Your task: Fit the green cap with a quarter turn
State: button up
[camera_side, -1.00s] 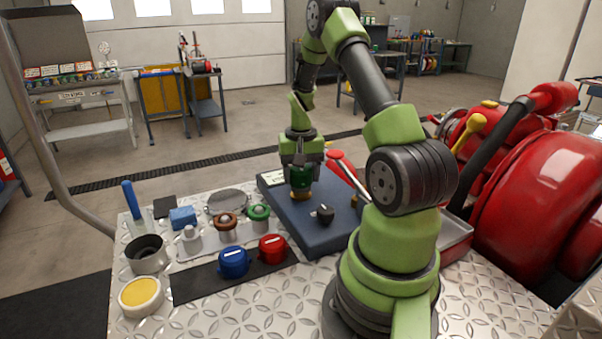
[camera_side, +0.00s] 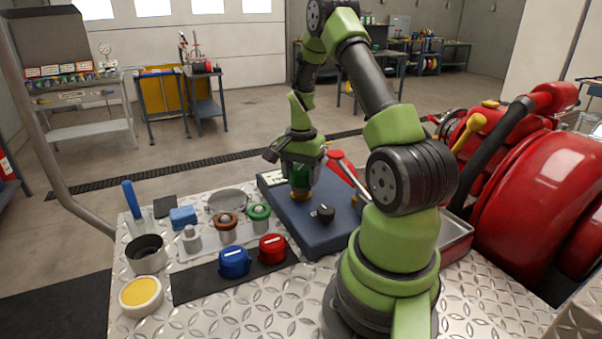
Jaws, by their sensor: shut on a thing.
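My gripper (camera_side: 300,170) points down over the dark blue block at the middle of the work plate. It is shut on the green cap (camera_side: 300,180), whose body shows dark green below the fingers. The cap sits on a brass fitting (camera_side: 301,195) on the blue block (camera_side: 297,215). The fingers hide much of the cap, so I cannot tell how deep it is seated. A blue cap (camera_side: 234,262) and a red cap (camera_side: 272,248) stand on a black mat in front.
A black knob (camera_side: 322,213) and a red-handled lever (camera_side: 342,165) are on the block close to my gripper. Ring-topped fittings (camera_side: 227,222), a blue sponge (camera_side: 183,217), a dark cup (camera_side: 146,252) and a yellow-filled tin (camera_side: 141,294) stand at left. A red reel (camera_side: 530,195) is at right.

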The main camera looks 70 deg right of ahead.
jog(key=m, duration=0.3)
jog(key=shift+m, duration=0.4)
jog(key=m, duration=0.3)
jog(key=shift+s+m, duration=0.1)
jog(key=shift+m, duration=0.3)
jog(key=o, duration=1.3)
jog(key=shift+r, duration=3.5)
